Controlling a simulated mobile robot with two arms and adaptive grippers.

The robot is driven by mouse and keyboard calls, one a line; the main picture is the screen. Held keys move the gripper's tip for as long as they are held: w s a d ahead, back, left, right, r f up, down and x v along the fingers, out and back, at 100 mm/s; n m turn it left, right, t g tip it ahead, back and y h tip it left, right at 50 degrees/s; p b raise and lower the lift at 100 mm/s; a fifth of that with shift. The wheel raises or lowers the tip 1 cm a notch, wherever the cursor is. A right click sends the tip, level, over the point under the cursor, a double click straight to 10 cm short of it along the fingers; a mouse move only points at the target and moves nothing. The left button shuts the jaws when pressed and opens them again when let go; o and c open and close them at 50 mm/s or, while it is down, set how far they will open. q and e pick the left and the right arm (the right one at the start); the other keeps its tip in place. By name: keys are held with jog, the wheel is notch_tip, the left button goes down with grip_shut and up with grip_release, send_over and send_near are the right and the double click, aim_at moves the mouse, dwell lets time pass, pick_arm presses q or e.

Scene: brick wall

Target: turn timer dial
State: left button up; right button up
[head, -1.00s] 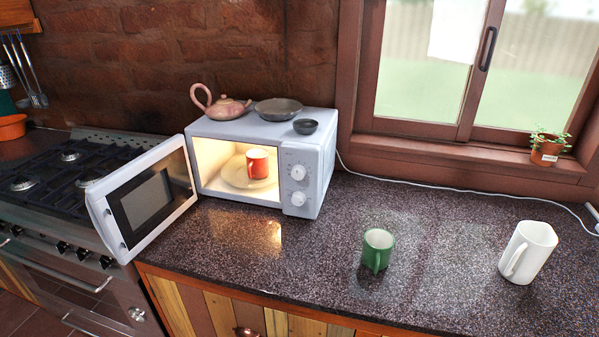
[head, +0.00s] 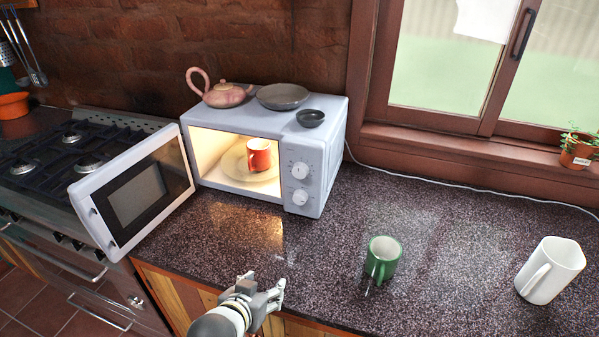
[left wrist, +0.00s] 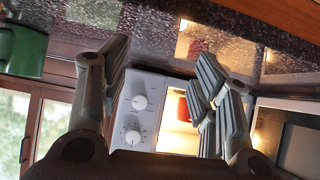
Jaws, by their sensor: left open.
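The white microwave (head: 325,165) stands on the counter with its door (head: 135,195) swung open to the left. Its front panel carries two round white dials, an upper dial (head: 300,171) and a lower dial (head: 300,198); I cannot read which is the timer. My left gripper (head: 264,286) is open and empty, near the counter's front edge, below and apart from the dials. In the left wrist view, which looks upside down, the dials (left wrist: 132,137) show between the open fingers (left wrist: 160,90). My right gripper is not in view.
A red mug (head: 259,155) sits on the plate inside the lit microwave. A teapot (head: 226,95), a pan (head: 282,96) and a small bowl (head: 311,118) rest on top. A green mug (head: 383,258) and white mug (head: 550,270) stand to the right on the counter.

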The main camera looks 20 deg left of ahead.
aim_at(299, 174)
pick_arm(q)
jog(key=w+r, duration=0.1)
jog(key=w, duration=0.1)
jog(key=w+r+t, duration=0.2)
jog(key=w, duration=0.1)
jog(key=shift+w+d+r+n, duration=0.1)
jog(key=shift+w+r+n, duration=0.05)
jog(key=shift+w+n, duration=0.25)
jog(key=w+r+n+t, duration=0.1)
jog(key=w+r+t, duration=0.5)
jog(key=r, duration=0.4)
jog(key=shift+g, duration=0.3)
jog(key=w+p, duration=0.1)
jog(key=w, duration=0.7)
jog(key=w+p, duration=0.1)
jog(key=w, duration=0.3)
jog(key=shift+w+d+p, duration=0.1)
jog(key=shift+d+p, duration=0.15)
jog(key=shift+p, duration=0.1)
jog(key=shift+c, duration=0.3)
jog(key=c, duration=1)
